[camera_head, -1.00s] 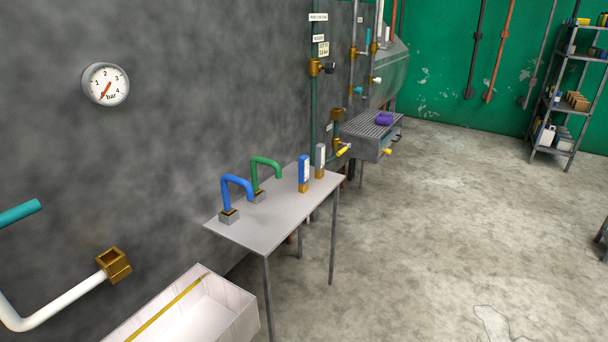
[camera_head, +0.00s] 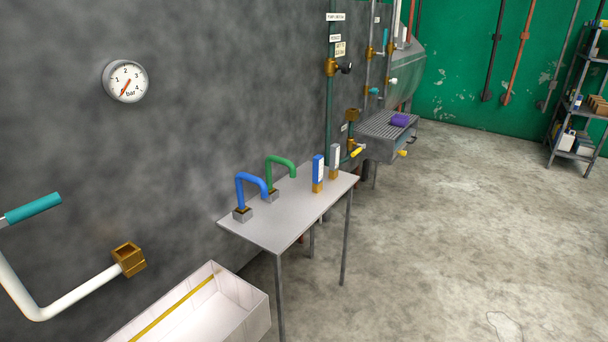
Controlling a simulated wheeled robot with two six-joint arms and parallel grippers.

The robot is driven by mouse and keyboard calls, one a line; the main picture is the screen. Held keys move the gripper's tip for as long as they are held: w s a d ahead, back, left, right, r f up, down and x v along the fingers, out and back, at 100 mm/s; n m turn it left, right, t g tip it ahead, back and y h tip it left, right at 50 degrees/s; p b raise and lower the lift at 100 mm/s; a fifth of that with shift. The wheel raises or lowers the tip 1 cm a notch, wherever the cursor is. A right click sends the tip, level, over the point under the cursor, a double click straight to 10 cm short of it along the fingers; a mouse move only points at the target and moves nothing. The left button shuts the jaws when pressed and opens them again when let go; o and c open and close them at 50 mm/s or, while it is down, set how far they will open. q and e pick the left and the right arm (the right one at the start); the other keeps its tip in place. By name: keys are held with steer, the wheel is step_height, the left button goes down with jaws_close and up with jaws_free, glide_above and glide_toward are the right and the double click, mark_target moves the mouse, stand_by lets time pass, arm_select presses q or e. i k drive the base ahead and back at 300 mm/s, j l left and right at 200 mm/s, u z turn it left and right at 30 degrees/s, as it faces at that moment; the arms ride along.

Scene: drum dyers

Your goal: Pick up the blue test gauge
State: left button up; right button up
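The blue test gauge (camera_head: 318,170) looks like a small upright blue block with a white face and a brass-coloured foot. It stands on the grey table (camera_head: 270,232), towards its right end. A similar grey gauge (camera_head: 335,158) stands just behind it to the right. Neither of my grippers shows in the head view, and nothing touches the blue gauge.
A blue bent pipe (camera_head: 250,180) and a green bent pipe (camera_head: 281,162) stand on the table's left part. A white open bin (camera_head: 256,318) is at the near left. A white wall pipe (camera_head: 75,298) juts out. Open concrete floor (camera_head: 450,240) lies right.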

mark_target(317, 161)
steer(key=i+l+u, duration=0.15)
steer(key=u, duration=0.25)
steer(key=i+l+u, duration=0.1)
steer(key=u, duration=0.3)
steer(key=i+l+u, duration=0.1)
steer(key=l+u, duration=0.3)
steer(key=i+l+u, duration=0.25)
steer(key=l, duration=0.6)
steer(key=l+u, duration=0.2)
steer(key=l, duration=0.7)
steer(key=i+l+u, duration=0.1)
steer(key=l+u, duration=0.15)
steer(key=l, duration=0.65)
